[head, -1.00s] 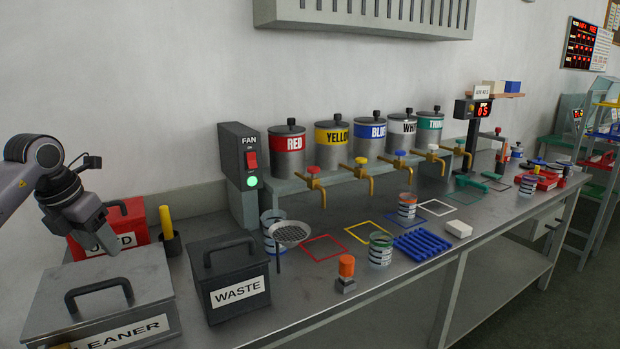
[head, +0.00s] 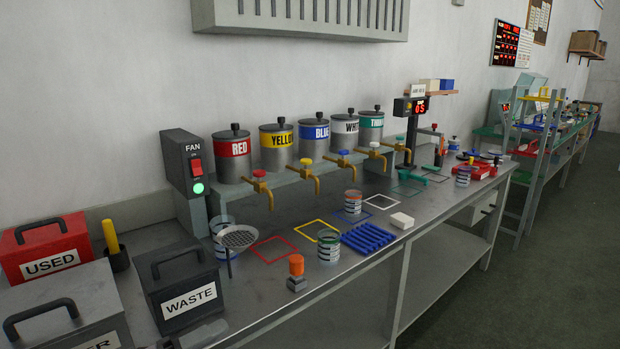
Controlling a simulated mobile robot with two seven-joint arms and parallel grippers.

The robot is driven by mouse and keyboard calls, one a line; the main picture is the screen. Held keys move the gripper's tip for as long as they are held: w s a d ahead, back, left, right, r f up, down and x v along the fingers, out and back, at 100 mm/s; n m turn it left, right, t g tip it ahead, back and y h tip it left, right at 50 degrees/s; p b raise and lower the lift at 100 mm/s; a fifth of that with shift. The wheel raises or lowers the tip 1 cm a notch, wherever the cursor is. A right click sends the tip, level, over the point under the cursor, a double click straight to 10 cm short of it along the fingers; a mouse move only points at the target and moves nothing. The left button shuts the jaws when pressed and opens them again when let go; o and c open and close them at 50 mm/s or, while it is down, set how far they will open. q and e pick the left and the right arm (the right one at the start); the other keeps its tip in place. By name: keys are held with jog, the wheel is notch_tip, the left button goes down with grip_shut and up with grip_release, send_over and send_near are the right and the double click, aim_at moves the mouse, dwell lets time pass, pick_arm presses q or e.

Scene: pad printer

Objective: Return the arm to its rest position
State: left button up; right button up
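Neither of my grippers shows in the head view. A small grey piece at the bottom edge, just below the waste bin (head: 183,289), looks like part of my arm, but too little of it shows to tell which part. The workbench (head: 345,270) runs from lower left to upper right. No fingers are seen on or near any object on it.
The red used bin (head: 44,246) and the cleaner bin (head: 70,298) stand at left. The fan switch box (head: 189,168) is on. A strainer (head: 238,237), cups, an orange-topped stamp (head: 297,268) and a blue rack (head: 368,238) lie mid-bench. The floor at right is clear.

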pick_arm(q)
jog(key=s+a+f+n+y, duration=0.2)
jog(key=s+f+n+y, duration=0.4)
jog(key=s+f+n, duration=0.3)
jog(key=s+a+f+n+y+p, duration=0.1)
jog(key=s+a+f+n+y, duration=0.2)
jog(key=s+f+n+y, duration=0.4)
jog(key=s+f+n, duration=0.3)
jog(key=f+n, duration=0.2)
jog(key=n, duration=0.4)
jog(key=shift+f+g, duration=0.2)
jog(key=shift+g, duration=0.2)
